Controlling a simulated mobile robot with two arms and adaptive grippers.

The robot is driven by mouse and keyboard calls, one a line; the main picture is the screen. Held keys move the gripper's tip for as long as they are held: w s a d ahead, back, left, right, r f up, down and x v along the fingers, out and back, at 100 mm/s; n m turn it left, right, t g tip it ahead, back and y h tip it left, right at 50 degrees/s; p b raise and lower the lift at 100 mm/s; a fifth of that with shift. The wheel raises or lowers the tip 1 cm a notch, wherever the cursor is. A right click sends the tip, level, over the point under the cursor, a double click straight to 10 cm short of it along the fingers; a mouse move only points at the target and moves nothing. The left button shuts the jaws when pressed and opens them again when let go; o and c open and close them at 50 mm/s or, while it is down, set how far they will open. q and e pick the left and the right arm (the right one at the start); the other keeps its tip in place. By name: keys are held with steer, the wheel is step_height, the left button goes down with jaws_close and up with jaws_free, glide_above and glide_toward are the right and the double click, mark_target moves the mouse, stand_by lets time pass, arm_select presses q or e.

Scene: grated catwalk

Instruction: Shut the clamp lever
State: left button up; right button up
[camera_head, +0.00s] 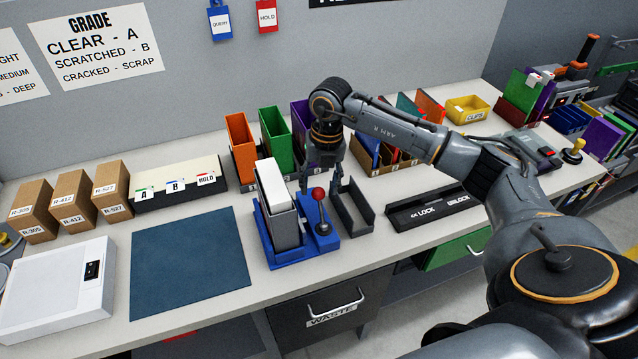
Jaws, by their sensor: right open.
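The clamp lever (321,212) is a dark rod with a red ball knob, standing nearly upright on the right side of a blue clamp base (287,255). The clamp holds a white block with grey sides (283,215) upright. My right gripper (321,186) reaches down from above, open and empty. Its fingers are spread just above and behind the red knob in the picture; I cannot tell whether they touch it. My left gripper is not in view.
A grey open bracket (354,207) stands right of the clamp. A black lock/unlock box (431,207) lies farther right. Orange (240,148) and green (276,141) bins stand behind. A flat blue mat (190,262) left of the clamp is clear.

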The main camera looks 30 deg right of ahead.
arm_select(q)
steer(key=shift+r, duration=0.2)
arm_select(e)
steer(key=shift+f, duration=0.8)
